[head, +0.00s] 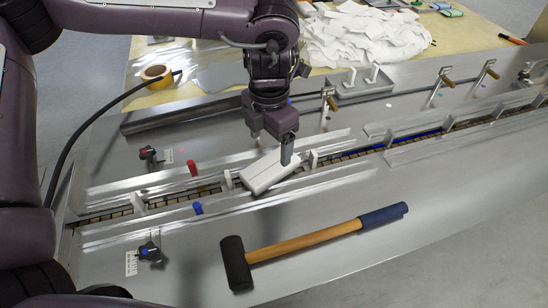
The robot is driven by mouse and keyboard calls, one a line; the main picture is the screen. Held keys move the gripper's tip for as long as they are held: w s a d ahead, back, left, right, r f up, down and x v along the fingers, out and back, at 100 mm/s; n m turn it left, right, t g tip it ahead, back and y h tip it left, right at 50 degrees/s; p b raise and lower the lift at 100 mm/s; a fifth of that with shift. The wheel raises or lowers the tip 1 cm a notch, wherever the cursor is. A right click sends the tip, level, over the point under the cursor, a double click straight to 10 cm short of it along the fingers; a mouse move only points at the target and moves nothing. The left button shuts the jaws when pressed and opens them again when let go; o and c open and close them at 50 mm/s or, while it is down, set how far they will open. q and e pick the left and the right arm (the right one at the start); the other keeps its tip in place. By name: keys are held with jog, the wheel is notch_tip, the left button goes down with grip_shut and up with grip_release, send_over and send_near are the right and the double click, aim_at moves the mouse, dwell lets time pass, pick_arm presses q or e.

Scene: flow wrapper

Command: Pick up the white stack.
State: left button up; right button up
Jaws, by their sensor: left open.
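The white stack (265,174) is a flat pale block lying at a slant on the conveyor channel, between the metal guide rails. My left gripper (273,148) points down just above and behind it. One finger reaches down at the stack's back right edge; I cannot tell whether it touches. The other finger is higher in the picture and partly hidden by the gripper body. The jaws are apart, with nothing held between them. My right gripper is out of view.
A mallet (310,242) lies on the steel deck in front of the channel. Guide rails (250,200) and upright white pusher tabs line the channel. A tape roll (155,75) and a heap of white pieces (362,35) lie on the table behind.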

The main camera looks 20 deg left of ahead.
aim_at(272, 164)
pick_arm(q)
jog(key=f, duration=0.3)
jog(key=shift+s+d+f+p, duration=0.15)
jog(key=shift+s+d+p, duration=0.1)
jog(key=shift+s+p, duration=0.15)
jog(key=shift+w+f, duration=0.1)
jog(key=shift+f, duration=1.4)
jog(key=shift+c, duration=0.3)
jog(key=c, duration=1)
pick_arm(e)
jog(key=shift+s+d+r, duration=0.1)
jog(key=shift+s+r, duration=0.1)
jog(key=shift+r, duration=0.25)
